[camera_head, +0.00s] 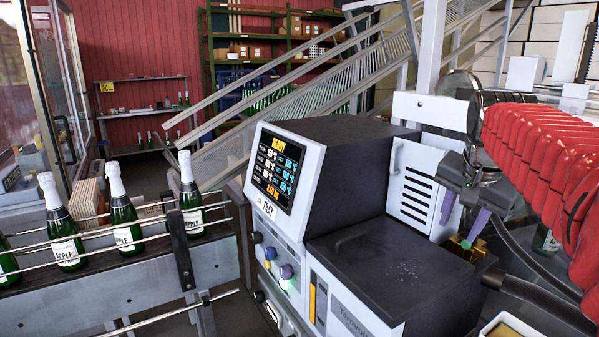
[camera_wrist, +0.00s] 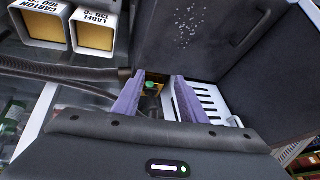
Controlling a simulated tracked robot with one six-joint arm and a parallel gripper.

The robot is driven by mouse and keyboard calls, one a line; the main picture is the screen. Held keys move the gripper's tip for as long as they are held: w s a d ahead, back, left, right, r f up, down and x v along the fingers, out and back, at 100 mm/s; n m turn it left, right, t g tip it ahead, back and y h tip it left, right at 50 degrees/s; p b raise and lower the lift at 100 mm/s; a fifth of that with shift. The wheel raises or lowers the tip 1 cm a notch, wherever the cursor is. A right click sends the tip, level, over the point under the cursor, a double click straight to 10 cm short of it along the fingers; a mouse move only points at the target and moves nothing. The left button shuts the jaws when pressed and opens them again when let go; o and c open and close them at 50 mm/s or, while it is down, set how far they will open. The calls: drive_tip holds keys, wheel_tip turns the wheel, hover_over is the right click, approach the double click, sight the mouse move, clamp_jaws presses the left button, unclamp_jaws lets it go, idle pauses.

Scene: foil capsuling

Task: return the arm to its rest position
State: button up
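My gripper (camera_head: 465,214) hangs at the right in the head view, beside the machine's white vented side. Its two purple fingers point down and stand apart with nothing between them. In the wrist view my gripper (camera_wrist: 158,98) shows the same open fingers. Behind the gap lies a small gold box with a green button (camera_wrist: 151,86), which the head view shows below the fingertips as a gold box (camera_head: 466,246). I cannot tell the exact distance from the fingertips to it.
A dark machine (camera_head: 395,262) with a lit READY screen (camera_head: 277,172) stands close to the left of my gripper. Green bottles (camera_head: 124,222) stand on a railed conveyor at left. Two yellow-filled trays (camera_wrist: 95,36) show in the wrist view.

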drive_tip(key=s+a+f+n+y, duration=0.1)
drive_tip(key=s+a+f+n, duration=0.4)
drive_tip(key=s+a+f, duration=0.3)
drive_tip(key=s+a+f+n+y, duration=0.1)
drive_tip(key=s+a+f+n, duration=0.4)
drive_tip(key=s, duration=0.9)
drive_tip(key=a+f, duration=0.3)
drive_tip(key=f, duration=0.1)
drive_tip(key=shift+a+t, duration=0.25)
drive_tip(key=shift+t, duration=0.05)
drive_tip(key=shift+f, duration=0.1)
idle(1.5)
